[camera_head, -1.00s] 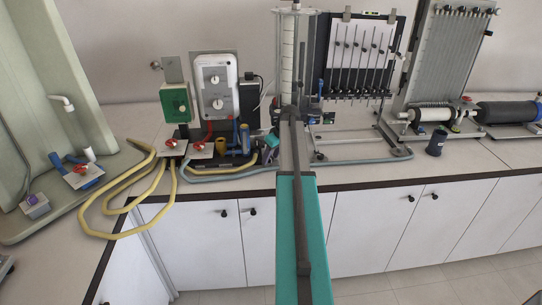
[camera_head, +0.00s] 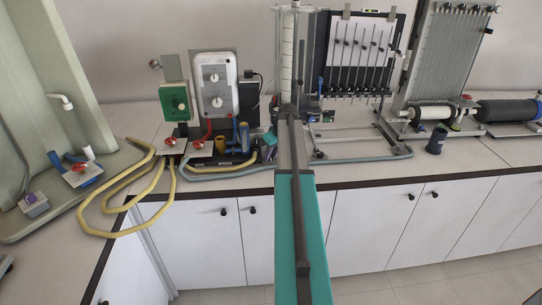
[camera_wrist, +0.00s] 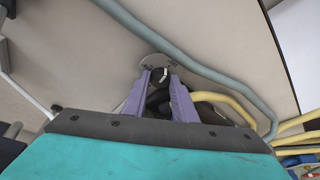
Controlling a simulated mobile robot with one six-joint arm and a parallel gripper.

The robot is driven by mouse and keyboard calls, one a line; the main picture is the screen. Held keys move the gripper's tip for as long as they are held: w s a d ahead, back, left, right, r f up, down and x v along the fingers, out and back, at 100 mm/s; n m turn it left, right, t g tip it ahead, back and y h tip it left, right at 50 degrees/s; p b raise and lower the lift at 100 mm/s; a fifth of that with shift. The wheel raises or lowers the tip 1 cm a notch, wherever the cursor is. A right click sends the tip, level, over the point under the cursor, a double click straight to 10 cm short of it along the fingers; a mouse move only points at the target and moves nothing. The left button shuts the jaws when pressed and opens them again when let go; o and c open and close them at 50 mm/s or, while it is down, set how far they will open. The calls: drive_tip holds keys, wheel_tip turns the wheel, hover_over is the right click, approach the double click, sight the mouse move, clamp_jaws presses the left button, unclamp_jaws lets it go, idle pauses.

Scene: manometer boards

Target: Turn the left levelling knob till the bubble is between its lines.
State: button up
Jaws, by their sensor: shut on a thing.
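In the wrist view, my gripper (camera_wrist: 159,76) has its two purple fingers closed around a dark round knob (camera_wrist: 161,73) with a pale mark on top. The knob stands on a round pale foot on the bench. In the head view my gripper (camera_head: 268,150) is small, low on the bench just left of my arm, and the knob is hidden there. The manometer board (camera_head: 359,50) with several tubes stands behind, to the right. A small yellow strip, perhaps the level (camera_head: 371,13), is on its top edge. Its bubble and lines are too small to make out.
A grey-blue hose (camera_wrist: 165,42) and a yellow hose (camera_wrist: 225,98) lie close to the knob. A panel with white dials (camera_head: 214,88) and a green box (camera_head: 173,103) stand left. A dark cup (camera_head: 436,141) stands on the open bench right.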

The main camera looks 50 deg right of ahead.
drive_tip(key=m+b, duration=0.1)
drive_tip(key=m, duration=0.1)
drive_tip(key=m+h+b, duration=0.1)
drive_tip(key=shift+a+f+m+h, duration=0.1)
drive_tip(key=shift+a+m+h, duration=0.1)
drive_tip(key=shift+m+h, duration=0.15)
drive_tip(key=shift+m+g+h+b, duration=0.4)
drive_tip(key=shift+m+h, duration=0.05)
drive_tip(key=shift+m, duration=1.1)
drive_tip(key=shift+w, duration=0.1)
drive_tip(key=o, duration=1)
drive_tip(key=shift+o, duration=0.2)
drive_tip(key=shift+a+r, duration=0.15)
drive_tip(key=shift+r, duration=0.15)
